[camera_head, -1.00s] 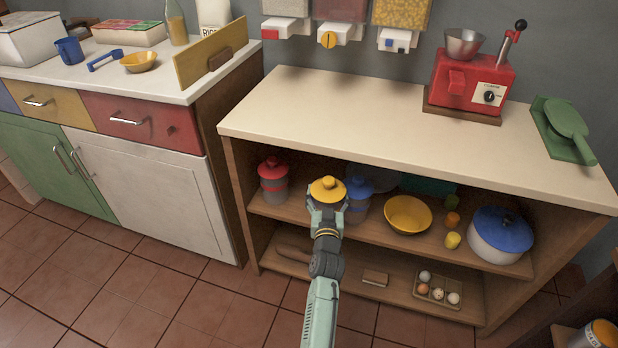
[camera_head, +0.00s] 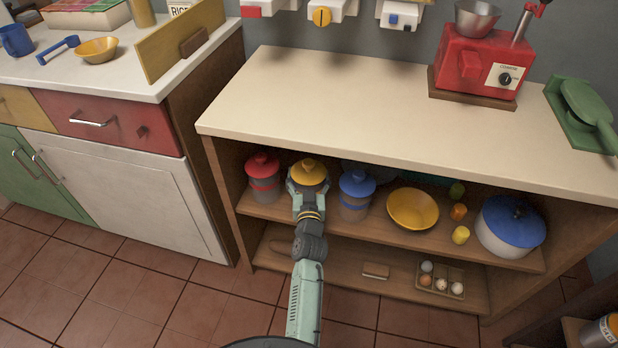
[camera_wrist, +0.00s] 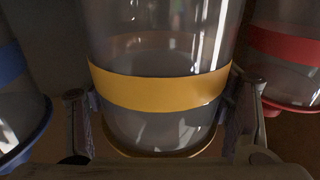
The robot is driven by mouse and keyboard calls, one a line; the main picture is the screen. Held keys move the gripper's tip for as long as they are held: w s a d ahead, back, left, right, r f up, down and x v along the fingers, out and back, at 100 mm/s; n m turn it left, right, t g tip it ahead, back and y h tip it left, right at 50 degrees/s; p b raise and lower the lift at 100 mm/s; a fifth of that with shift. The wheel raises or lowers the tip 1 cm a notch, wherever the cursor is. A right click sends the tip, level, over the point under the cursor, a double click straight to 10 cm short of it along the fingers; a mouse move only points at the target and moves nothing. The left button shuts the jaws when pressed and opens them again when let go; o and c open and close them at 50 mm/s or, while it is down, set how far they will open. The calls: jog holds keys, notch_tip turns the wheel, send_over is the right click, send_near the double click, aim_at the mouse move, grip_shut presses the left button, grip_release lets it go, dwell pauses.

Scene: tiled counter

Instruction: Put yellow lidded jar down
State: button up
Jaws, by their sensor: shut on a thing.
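The yellow lidded jar (camera_head: 309,171) is at the upper shelf's front, between the red-lidded jar (camera_head: 263,180) and the blue-lidded jar (camera_head: 356,196). It looks upright, but my gripper hides its lower body in the head view. My gripper (camera_head: 309,185) is shut around it, one finger on each side. The wrist view shows the clear jar body with its yellow band (camera_wrist: 160,86) between the fingers, the lid side low in the picture. Whether the jar's base touches the shelf cannot be seen.
The shelf unit's worktop (camera_head: 330,105) overhangs the jars. A yellow bowl (camera_head: 413,208), small fruits and a blue-lidded pot (camera_head: 510,226) stand to the right on the same shelf. An egg tray (camera_head: 441,282) and a small block (camera_head: 376,271) lie on the lower shelf.

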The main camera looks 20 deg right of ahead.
jog(key=shift+d+f, duration=0.1)
jog(key=shift+f, duration=0.25)
jog(key=shift+w+r, duration=0.1)
jog(key=o, duration=1.9)
jog(key=shift+o, duration=0.2)
